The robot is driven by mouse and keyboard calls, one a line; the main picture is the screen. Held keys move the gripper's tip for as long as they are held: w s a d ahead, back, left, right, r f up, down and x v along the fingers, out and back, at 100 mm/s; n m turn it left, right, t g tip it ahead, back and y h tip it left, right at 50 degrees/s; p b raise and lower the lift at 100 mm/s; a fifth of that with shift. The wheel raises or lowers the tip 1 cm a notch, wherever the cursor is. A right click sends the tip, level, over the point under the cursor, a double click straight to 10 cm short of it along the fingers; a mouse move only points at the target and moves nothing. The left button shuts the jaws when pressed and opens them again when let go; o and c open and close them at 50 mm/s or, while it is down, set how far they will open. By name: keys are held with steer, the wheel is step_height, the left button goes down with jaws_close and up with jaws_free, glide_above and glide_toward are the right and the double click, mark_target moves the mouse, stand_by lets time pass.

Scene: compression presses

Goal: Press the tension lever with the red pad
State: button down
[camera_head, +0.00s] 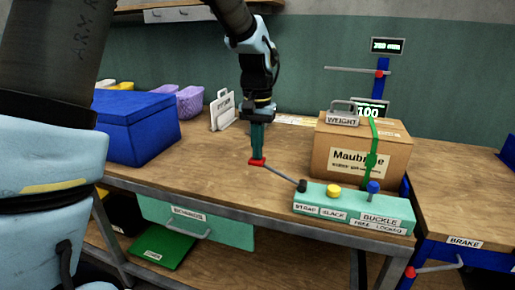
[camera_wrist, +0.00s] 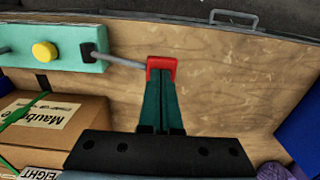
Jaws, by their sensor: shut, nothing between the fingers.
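The tension lever is a grey rod (camera_head: 280,173) with a red pad (camera_head: 257,162) at its left end. It comes out of a black pivot (camera_head: 303,186) on the left of the mint-green control box (camera_head: 352,208). My gripper (camera_head: 257,150) points straight down with shut, empty fingers. Its tips are at the red pad, seemingly right over or touching it; a small gap cannot be ruled out. In the wrist view the fingertips (camera_wrist: 162,88) meet the red pad (camera_wrist: 161,64), and the rod (camera_wrist: 118,60) runs left to the box (camera_wrist: 60,48).
The box has a yellow button (camera_head: 334,190) and a blue knob (camera_head: 373,187). Behind it stands a cardboard box (camera_head: 340,150) with a green strap (camera_head: 371,160) and a weight (camera_head: 343,119) on top. A blue box (camera_head: 135,125) stands left. The bench around the pad is clear.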

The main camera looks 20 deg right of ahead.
steer(key=shift+w+a+f+g+h, duration=0.4)
steer(key=shift+f, duration=0.3)
steer(key=f, duration=0.1)
steer(key=f+g+h+b, duration=0.1)
steer(key=w+a+f+g+h, duration=0.1)
steer(key=f, duration=0.1)
steer(key=shift+b, duration=0.4)
steer(key=shift+a+f, duration=0.1)
steer(key=shift+f, duration=0.55)
steer(key=shift+a+f+b, duration=0.1)
steer(key=shift+f+b, duration=0.1)
steer(key=shift+b, duration=0.1)
steer(key=shift+f, duration=0.15)
